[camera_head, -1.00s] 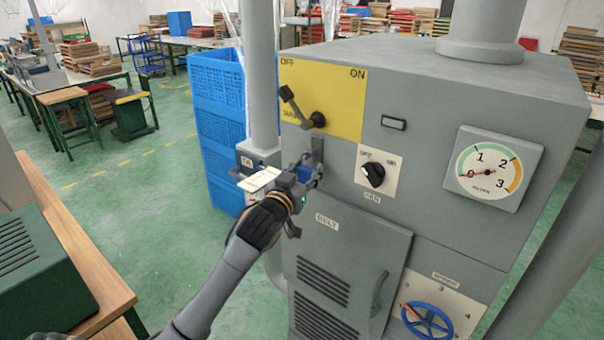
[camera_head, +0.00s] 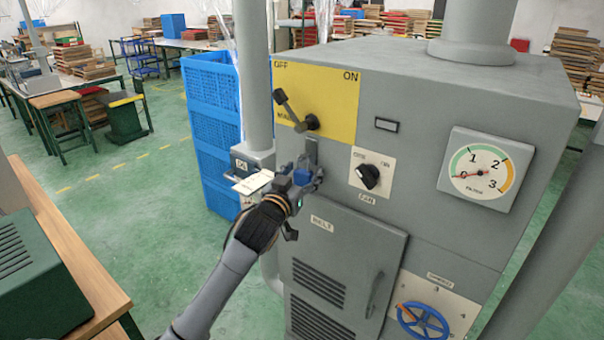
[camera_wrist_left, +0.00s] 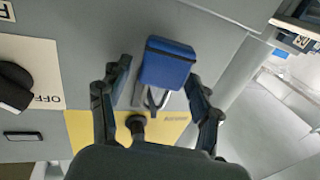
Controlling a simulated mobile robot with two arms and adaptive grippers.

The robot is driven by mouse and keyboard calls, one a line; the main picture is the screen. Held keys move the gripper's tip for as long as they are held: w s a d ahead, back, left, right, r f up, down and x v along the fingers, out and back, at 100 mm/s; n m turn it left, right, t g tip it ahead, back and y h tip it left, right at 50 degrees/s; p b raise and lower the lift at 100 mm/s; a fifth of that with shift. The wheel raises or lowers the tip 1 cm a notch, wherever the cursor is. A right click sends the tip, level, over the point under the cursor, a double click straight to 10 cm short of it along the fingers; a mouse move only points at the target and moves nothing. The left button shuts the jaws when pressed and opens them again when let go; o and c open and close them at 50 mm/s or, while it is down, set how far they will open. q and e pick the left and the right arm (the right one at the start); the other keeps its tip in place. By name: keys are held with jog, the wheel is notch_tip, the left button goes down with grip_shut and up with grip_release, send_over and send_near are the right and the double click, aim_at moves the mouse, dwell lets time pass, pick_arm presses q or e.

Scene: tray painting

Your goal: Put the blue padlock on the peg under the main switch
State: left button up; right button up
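My left gripper (camera_head: 301,180) is at the padlock. In the wrist view its fingers (camera_wrist_left: 158,72) are spread on both sides of the body, with a gap on the left side; the right fingertip is close to the body. The peg itself is hidden. The switch lever points up-left toward OFF. My right gripper is out of view.
A FAN knob (camera_head: 368,176) sits right of the plate and a louvred door (camera_head: 345,265) below. A grey pipe (camera_head: 254,80) with a small labelled box and blue crates (camera_head: 212,110) stand to the left. A green machine on a bench (camera_head: 50,270) is at lower left.

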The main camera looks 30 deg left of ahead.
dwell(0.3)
pick_arm(q)
jog(key=s+d, duration=0.2)
jog(key=s, duration=0.9)
jog(key=shift+s, duration=0.4)
jog(key=shift+f, duration=0.1)
jog(key=s+d+f+m+g+h+b, duration=0.1)
jog(key=s+f+g, duration=0.15)
jog(key=f, duration=1.35)
jog(key=s+d+f+g+b, duration=0.1)
jog(key=f+g+b, duration=0.15)
jog(key=f, duration=1.35)
jog(key=s+f+m+g+h+b, duration=0.1)
jog(key=f+g, duration=0.2)
jog(key=f, duration=1.3)
jog(key=s+d+f+m+g+b, duration=0.1)
jog(key=s+d+f+g, duration=0.15)
jog(key=s+f, duration=0.6)
jog(key=s+d+f+g+b, duration=0.1)
jog(key=s+d+f+g, duration=0.15)
jog(key=s+f, duration=0.6)
jog(key=s+d+f+g, duration=0.1)
jog(key=s+d+f, duration=0.1)
jog(key=s+f, duration=0.4)
jog(key=s+d+f+m+g+h+b, duration=0.1)
jog(key=s+f, duration=0.6)
jog(key=s, duration=0.8)
jog(key=shift+s+d+m+g+b, duration=0.2)
jog(key=shift+d+m+g+b, duration=0.1)
jog(key=shift+d+g, duration=0.55)
